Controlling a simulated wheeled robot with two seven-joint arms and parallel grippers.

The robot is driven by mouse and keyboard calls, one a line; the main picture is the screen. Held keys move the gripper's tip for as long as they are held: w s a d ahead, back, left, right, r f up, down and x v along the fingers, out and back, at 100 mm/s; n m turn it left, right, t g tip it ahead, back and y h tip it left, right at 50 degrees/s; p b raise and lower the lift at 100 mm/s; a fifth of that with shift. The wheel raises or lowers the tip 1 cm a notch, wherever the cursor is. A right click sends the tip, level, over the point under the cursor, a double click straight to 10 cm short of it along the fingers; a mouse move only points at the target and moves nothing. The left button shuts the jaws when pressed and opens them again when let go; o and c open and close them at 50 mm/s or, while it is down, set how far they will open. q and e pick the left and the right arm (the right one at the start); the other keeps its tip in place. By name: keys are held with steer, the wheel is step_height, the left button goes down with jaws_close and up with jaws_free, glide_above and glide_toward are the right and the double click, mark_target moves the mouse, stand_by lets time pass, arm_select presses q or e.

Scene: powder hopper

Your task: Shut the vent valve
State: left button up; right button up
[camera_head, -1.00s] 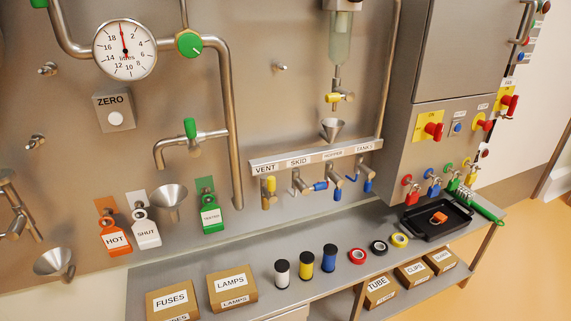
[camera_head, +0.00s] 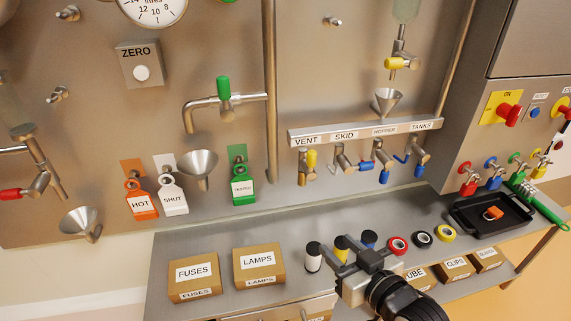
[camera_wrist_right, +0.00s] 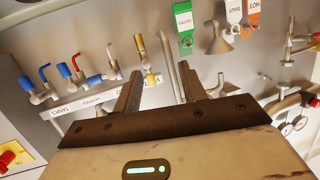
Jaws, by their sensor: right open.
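The vent valve is at the left end of the labelled rail, under the VENT label (camera_head: 306,141). Its yellow handle (camera_head: 312,160) stands roughly upright beside its metal body. In the right wrist view, a yellow-handled valve (camera_wrist_right: 141,44) shows just beyond and between my fingers. My right gripper (camera_head: 354,257) is open and empty, below the rail and in front of the shelf, apart from the valve. Its two fingers also show in the wrist view (camera_wrist_right: 160,88). My left gripper is not in view.
A funnel (camera_head: 387,100) stands above the rail. Spools (camera_head: 313,257) and tape rolls (camera_head: 398,246) sit on the shelf below; my right arm partly covers boxes there.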

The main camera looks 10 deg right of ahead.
mark_target(314, 159)
steer(key=w+d+r+t+b, duration=0.1)
steer(key=w+d+r+t, duration=0.25)
steer(key=w+r, duration=0.35)
steer(key=shift+g+y, duration=0.25)
steer(key=shift+y, duration=0.05)
steer(key=b+x, duration=0.1)
steer(key=x, duration=1.4)
steer(key=shift+w+f+b, duration=0.1)
steer(key=shift+w+b, duration=0.2)
jaws_close()
